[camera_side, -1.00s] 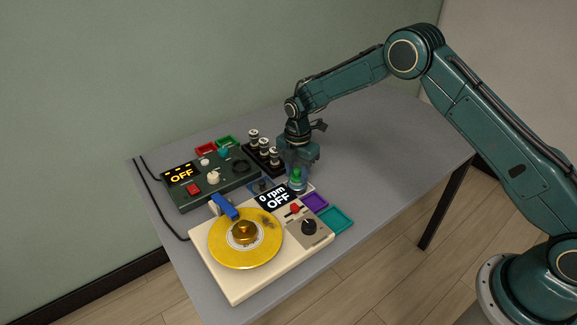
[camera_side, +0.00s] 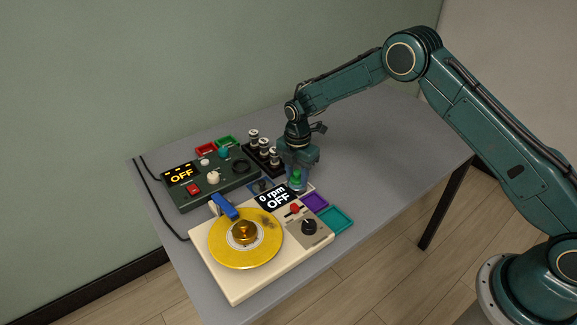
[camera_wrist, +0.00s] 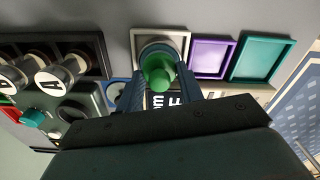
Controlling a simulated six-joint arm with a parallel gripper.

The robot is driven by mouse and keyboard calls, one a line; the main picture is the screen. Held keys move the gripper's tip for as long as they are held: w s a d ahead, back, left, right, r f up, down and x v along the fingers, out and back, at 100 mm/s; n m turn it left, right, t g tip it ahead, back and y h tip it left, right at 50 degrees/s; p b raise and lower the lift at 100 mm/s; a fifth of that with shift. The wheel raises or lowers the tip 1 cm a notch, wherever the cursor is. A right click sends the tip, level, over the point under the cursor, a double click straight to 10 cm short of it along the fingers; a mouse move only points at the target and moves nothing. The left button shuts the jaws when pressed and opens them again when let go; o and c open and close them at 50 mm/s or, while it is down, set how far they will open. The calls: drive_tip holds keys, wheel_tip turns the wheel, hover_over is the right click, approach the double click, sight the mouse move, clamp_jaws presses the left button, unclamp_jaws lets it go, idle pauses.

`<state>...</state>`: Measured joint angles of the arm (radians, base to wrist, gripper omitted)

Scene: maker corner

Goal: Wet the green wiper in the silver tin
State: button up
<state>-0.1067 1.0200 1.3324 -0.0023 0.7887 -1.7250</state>
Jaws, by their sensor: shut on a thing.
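A cream turntable (camera_side: 235,290) with a yellow disc stands in front, reading 0 rpm OFF. A dark control box (camera_side: 235,183), also OFF, is at the left. A rack of jars (camera_side: 264,145) is behind. Purple (camera_side: 315,203) and teal (camera_side: 336,219) trays lie close by. The table's right side is clear.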

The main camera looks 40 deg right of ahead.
sight(297, 171)
idle(0.6)
drive_tip(key=shift+r, duration=3.5)
drive_tip(key=s+d+m, duration=0.3)
drive_tip(key=s+m, duration=0.5)
drive_tip(key=m, duration=0.2)
drive_tip(key=s+d+m, duration=0.3)
drive_tip(key=s+m, duration=0.5)
drive_tip(key=m, duration=0.3)
drive_tip(key=shift+s+r, duration=0.15)
drive_tip(key=shift+r, duration=0.05)
